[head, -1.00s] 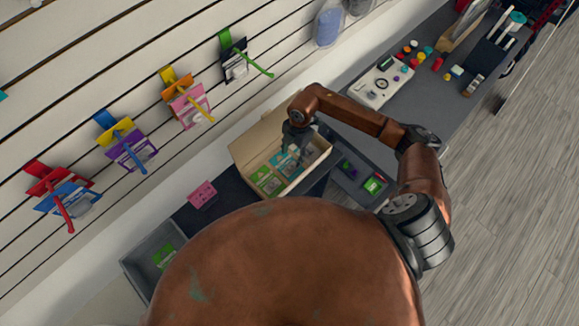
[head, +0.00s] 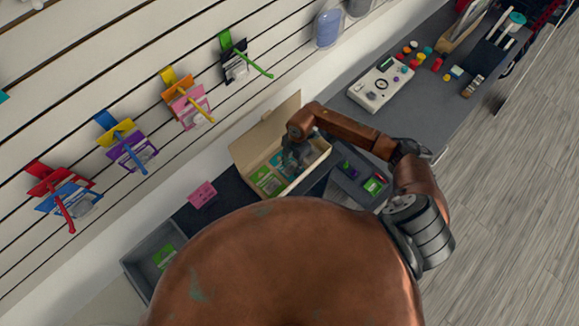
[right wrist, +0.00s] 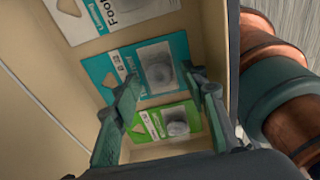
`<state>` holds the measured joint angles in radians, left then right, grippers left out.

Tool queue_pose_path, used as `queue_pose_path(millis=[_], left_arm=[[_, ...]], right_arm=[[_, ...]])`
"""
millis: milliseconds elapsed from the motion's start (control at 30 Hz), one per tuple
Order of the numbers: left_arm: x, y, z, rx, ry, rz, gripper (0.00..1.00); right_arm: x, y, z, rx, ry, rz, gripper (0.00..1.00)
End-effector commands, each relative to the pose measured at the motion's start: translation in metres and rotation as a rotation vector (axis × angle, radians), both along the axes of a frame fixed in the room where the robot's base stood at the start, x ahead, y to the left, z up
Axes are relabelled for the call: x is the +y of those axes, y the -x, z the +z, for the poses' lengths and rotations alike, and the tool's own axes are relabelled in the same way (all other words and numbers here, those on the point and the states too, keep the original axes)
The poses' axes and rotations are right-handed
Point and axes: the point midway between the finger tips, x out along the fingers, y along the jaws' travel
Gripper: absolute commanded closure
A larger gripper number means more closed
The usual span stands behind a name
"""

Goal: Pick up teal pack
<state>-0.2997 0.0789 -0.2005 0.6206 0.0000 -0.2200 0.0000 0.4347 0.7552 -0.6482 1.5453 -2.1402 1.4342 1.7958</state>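The teal pack (right wrist: 155,68) lies flat in an open cardboard box (right wrist: 40,120), with a grey item under its clear blister. In the head view a bit of the teal pack (head: 279,162) shows beside my right gripper (head: 294,160), which covers the rest. In the right wrist view my right gripper (right wrist: 163,82) is open, with its green-grey fingers apart over the teal pack's lower part. I cannot tell whether the fingertips touch it. My left gripper is not in view.
A grey tray (head: 140,252) with a green pack stands at lower left, near a pink card (head: 202,194). A dark tray (head: 345,184) with small items is right of the box. Hooks with coloured packs (head: 130,145) line the slatted wall. A white device (head: 380,86) stands farther back.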

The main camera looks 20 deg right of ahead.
Motion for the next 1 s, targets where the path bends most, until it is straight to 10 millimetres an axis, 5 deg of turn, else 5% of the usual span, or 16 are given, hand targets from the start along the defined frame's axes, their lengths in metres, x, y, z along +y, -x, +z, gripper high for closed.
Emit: queue_pose_path(millis=[500, 1000], left_arm=[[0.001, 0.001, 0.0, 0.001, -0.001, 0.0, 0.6], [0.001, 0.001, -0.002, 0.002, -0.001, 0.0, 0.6]], right_arm=[[0.0, 0.0, 0.001, -0.001, 0.0, 0.0, 0.97], [-0.001, 0.003, 0.015, -0.002, -0.001, 0.002, 0.98]])
